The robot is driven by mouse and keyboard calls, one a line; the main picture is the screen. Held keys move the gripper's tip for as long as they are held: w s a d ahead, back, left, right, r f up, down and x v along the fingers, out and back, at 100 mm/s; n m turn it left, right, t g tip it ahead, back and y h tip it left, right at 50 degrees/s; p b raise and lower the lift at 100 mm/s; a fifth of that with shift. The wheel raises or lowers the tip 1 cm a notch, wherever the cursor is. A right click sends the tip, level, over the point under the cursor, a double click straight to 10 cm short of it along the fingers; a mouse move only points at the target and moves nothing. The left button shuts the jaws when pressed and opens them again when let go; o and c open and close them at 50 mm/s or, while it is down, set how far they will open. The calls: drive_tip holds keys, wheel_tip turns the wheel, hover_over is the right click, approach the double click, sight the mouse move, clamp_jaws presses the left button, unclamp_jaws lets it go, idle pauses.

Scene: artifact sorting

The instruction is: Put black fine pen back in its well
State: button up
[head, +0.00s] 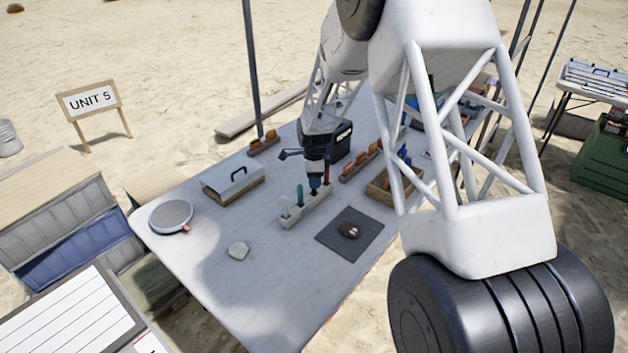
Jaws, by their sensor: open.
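A pale rack (305,213) with wells stands near the middle of the table. A white pen (285,206) and a teal pen (300,195) stand upright in its left part. My gripper (314,184) points down over the right part of the rack, its jaws open. A blue shape shows at its tips; I cannot tell whether it is a pen or part of the gripper. A red upright thing (327,172) shows just right of the gripper. I cannot make out the black fine pen; the gripper may hide it.
A dark mat (331,243) with a brown piece (349,230) lies right of the rack. A pale stone (238,250), a round dish (172,217) and a lidded box (232,182) are to the left. A wooden tray (379,189) stands right. The front table is clear.

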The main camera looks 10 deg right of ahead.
wheel_tip(320, 180, up, 11)
drive_tip(key=shift+r, duration=0.2)
idle(0.4)
idle(0.6)
drive_tip(key=s+d+r+n+t, duration=0.1)
drive_tip(key=s+d+r+n, duration=0.3)
drive_tip(key=s+r, duration=0.7)
drive_tip(key=s+d+r+n, duration=0.3)
drive_tip(key=s+r+n, duration=0.25)
drive_tip(key=s, duration=0.85)
drive_tip(key=s+d+n+t, duration=0.1)
drive_tip(key=s+d+n, duration=0.2)
drive_tip(key=s, duration=2.2)
drive_tip(key=r+n, duration=0.1)
drive_tip(key=n, duration=0.4)
drive_tip(key=shift+t, duration=0.3)
